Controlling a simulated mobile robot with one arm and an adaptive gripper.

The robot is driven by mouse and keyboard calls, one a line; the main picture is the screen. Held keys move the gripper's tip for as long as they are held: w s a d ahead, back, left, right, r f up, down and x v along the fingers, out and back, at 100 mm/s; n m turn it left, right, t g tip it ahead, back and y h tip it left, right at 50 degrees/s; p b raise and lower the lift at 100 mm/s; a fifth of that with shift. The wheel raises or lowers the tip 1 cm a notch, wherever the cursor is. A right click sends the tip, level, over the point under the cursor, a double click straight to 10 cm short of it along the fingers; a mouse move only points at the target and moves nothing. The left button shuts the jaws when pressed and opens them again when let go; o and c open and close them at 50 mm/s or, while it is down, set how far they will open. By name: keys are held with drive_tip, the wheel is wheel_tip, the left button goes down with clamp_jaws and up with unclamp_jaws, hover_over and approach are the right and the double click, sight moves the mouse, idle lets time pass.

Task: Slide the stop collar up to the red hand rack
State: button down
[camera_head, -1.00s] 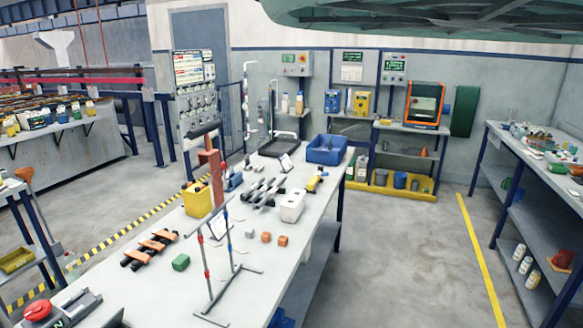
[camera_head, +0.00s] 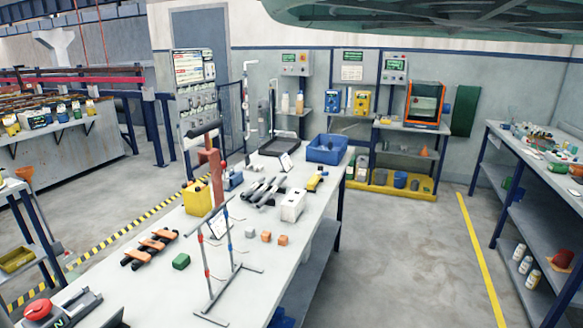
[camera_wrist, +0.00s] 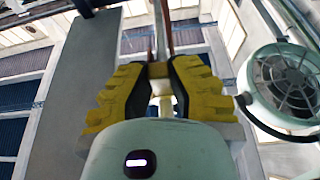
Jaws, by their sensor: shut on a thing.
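My gripper (camera_wrist: 160,72) shows only in the wrist view, with its yellow, dark-lined fingers closed on a small piece, which I take for the stop collar; the fingers mostly hide it. A thin pale bar (camera_wrist: 160,38) runs away beyond the fingertips, with narrow red-brown strips beside it. I cannot tell whether these strips belong to the red hand rack, or how wide the gap to them is. In the head view, a stand (camera_head: 209,290) with red and blue sleeves on its uprights is on the table; my gripper is not seen there.
The long table (camera_head: 135,295) bears a yellow container (camera_head: 196,198), orange-and-black pieces (camera_head: 150,246), a green block (camera_head: 181,261), small orange blocks and a blue bin (camera_head: 327,149). Floor to its right is clear. A round grilled fixture (camera_wrist: 288,82) is right of my gripper.

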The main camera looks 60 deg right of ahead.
drive_tip(key=shift+r, duration=0.1)
drive_tip(key=shift+a+r+p, duration=0.1)
drive_tip(key=shift+r+p, duration=0.05)
drive_tip(key=shift+p, duration=0.3)
drive_tip(key=shift+s+a+p, duration=0.1)
drive_tip(key=shift+a+p, duration=0.1)
drive_tip(key=shift+p, duration=0.25)
drive_tip(key=c, duration=0.9)
unclamp_jaws()
drive_tip(key=shift+o, duration=0.2)
drive_tip(key=shift+f, duration=0.2)
drive_tip(key=v, duration=1.2)
